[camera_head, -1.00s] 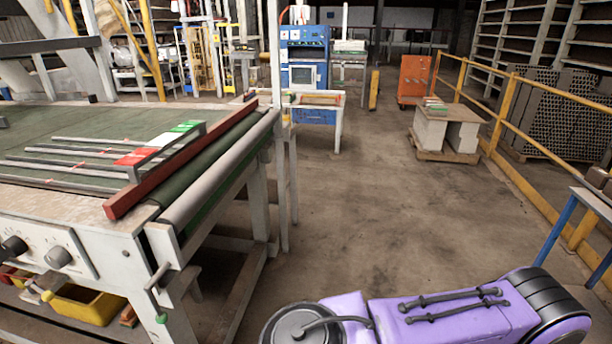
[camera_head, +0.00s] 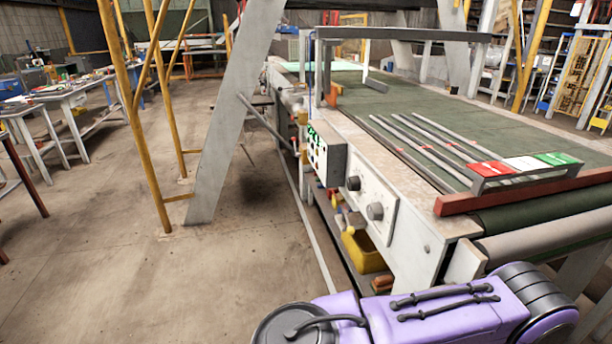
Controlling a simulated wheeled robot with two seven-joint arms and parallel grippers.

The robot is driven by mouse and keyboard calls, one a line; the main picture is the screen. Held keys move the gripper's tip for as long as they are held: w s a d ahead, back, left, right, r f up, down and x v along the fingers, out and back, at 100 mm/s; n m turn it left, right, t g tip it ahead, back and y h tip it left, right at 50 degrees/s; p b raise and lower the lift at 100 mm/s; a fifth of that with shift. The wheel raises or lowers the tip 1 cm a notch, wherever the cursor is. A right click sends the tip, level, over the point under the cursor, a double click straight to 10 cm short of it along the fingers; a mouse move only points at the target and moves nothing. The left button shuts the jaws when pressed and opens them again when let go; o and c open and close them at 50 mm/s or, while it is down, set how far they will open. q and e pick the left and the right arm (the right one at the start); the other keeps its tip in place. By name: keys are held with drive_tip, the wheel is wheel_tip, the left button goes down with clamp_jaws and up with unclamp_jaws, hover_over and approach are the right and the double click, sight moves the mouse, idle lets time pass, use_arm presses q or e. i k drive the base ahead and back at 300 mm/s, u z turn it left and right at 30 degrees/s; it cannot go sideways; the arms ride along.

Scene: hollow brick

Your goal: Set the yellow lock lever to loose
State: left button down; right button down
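The conveyor machine (camera_head: 440,215) with a green belt fills the right of the head view. Its near side carries a panel with black knobs (camera_head: 375,211) and a grey control box with green lights (camera_head: 327,152). Small yellow parts (camera_head: 334,197) show below that box, too small to tell if one is the lock lever or how it is set. A red, white and green marked strip (camera_head: 525,163) lies on a bar at the near end of the belt. Neither of my grippers is in view.
A yellow bin (camera_head: 364,252) sits under the machine. A slanted grey beam (camera_head: 232,110) and yellow posts (camera_head: 137,110) stand left of the machine. Workbenches (camera_head: 65,97) line the far left. The floor (camera_head: 130,270) at the lower left is clear.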

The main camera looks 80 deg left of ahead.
sight(350, 231)
drive_tip(key=u, duration=2.4)
